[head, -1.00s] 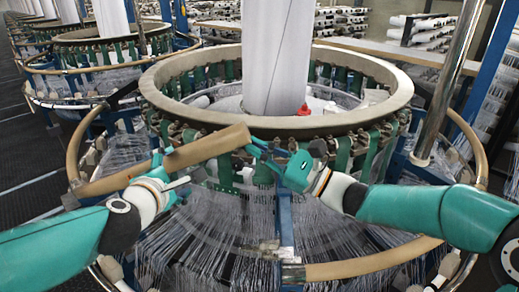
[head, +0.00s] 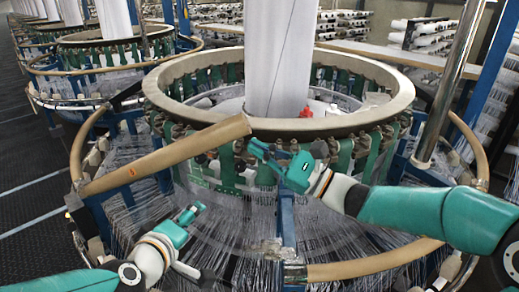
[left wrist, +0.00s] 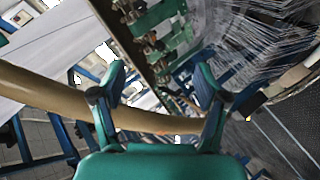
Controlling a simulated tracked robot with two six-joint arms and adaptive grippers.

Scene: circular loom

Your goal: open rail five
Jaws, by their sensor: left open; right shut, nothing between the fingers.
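A tan curved rail section (head: 165,156) of the loom's outer ring is tilted up in the head view, its free end raised near the centre. Its left end is at the ring's left post. I cannot tell which rail is numbered five. My left gripper (head: 192,243) is open below and in front of this rail, apart from it. In the left wrist view, a tan rail (left wrist: 45,97) crosses behind the open fingers (left wrist: 160,85). My right gripper (head: 258,151) is shut and empty, just right of the raised free end; whether they touch is unclear.
A lower tan rail section (head: 375,262) runs along the front right, beside a blue upright post (head: 286,220). White threads (head: 235,225) fan out below the loom's round top ring (head: 300,125). A metal pole (head: 448,85) stands at right. The dark floor (head: 35,170) at left is clear.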

